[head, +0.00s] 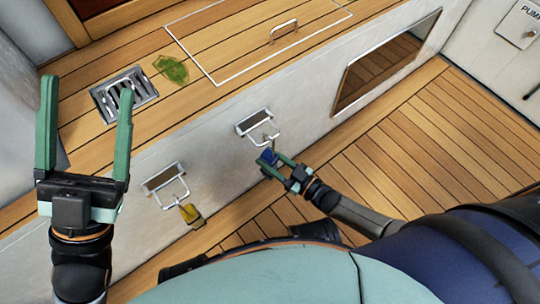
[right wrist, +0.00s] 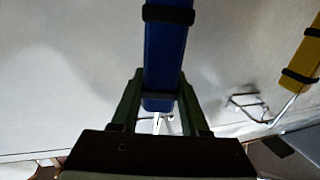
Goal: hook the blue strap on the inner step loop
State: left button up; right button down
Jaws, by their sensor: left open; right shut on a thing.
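The blue strap (head: 267,157) is between the fingers of my right gripper (head: 270,160), which is shut on it. In the right wrist view the strap (right wrist: 165,50) is a long blue band with black bands, and a pale metal piece (right wrist: 161,124) shows at its end. A wire step loop (head: 264,138) hangs from the right step plate, just above the strap. I cannot tell whether strap and loop touch. Another wire step loop (head: 172,196) is at the left, with a yellow strap (head: 192,214) at its lower end. My left gripper (head: 87,90) is open and empty.
The white wall has a framed opening (head: 388,62). The wooden floor (head: 440,130) at the right is clear.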

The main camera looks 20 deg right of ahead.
dwell(0.3)
jog(key=shift+c, duration=1.6)
grip_release()
jog(key=shift+f, duration=0.1)
jog(key=p+v, duration=0.2)
jog(key=v, duration=1)
jog(key=shift+s+d+p, duration=0.15)
jog(key=shift+d+p, duration=0.05)
jog(key=shift+p, duration=0.1)
jog(key=shift+s, duration=0.1)
